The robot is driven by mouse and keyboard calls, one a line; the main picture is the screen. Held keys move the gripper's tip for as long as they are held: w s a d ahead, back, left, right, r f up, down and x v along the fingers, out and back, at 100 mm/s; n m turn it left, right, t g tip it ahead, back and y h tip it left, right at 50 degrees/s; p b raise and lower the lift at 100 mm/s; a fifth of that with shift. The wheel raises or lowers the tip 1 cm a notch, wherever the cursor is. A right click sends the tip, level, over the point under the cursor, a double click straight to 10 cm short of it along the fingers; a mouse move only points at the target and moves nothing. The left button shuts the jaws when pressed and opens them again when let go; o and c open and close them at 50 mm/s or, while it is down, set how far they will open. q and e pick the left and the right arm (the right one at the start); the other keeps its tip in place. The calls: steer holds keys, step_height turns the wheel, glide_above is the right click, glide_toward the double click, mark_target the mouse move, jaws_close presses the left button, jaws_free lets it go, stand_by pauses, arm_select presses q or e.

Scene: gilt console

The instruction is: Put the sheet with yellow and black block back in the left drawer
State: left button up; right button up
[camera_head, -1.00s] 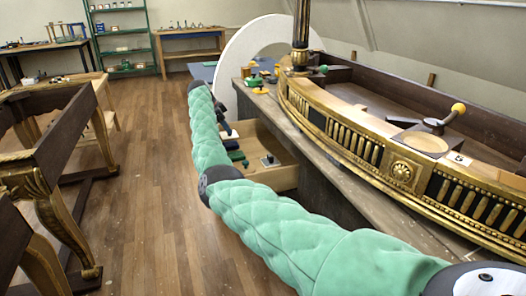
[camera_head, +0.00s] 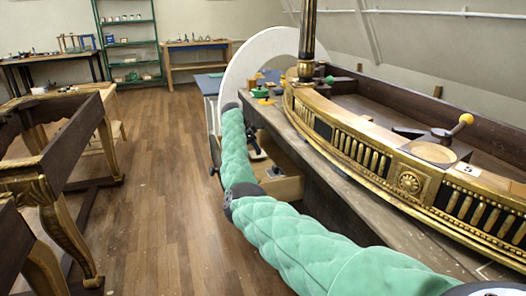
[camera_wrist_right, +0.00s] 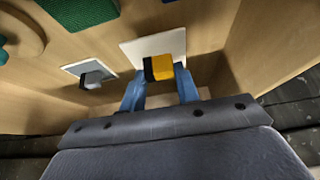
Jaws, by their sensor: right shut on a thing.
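The sheet (camera_wrist_right: 150,45) is a small white plate carrying a yellow and black block (camera_wrist_right: 165,68). In the right wrist view it lies inside the wooden drawer, at or very near its floor. My right gripper (camera_wrist_right: 160,82) has its two blue fingers on either side of the block and is shut on it. In the head view the open drawer (camera_head: 287,188) sticks out from under the console's bench, and the right gripper is largely hidden by my green-sleeved arm. The sheet cannot be made out there. My left gripper is not in view.
In the wrist view, a second sheet with a grey block (camera_wrist_right: 91,77) lies left of the gripper, with a green block (camera_wrist_right: 80,10) farther off. The drawer walls stand close around. In the head view, the gilt console (camera_head: 400,175) is at right and open floor (camera_head: 170,190) at left.

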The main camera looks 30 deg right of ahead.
mark_target(263, 153)
steer(key=d+f, duration=0.1)
steer(key=s+d+f, duration=0.1)
steer(key=d, duration=0.1)
steer(key=shift+f, duration=0.1)
steer(key=shift+d+f, duration=0.25)
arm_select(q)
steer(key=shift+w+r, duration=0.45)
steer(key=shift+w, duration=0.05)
arm_select(e)
steer(key=o, duration=0.9)
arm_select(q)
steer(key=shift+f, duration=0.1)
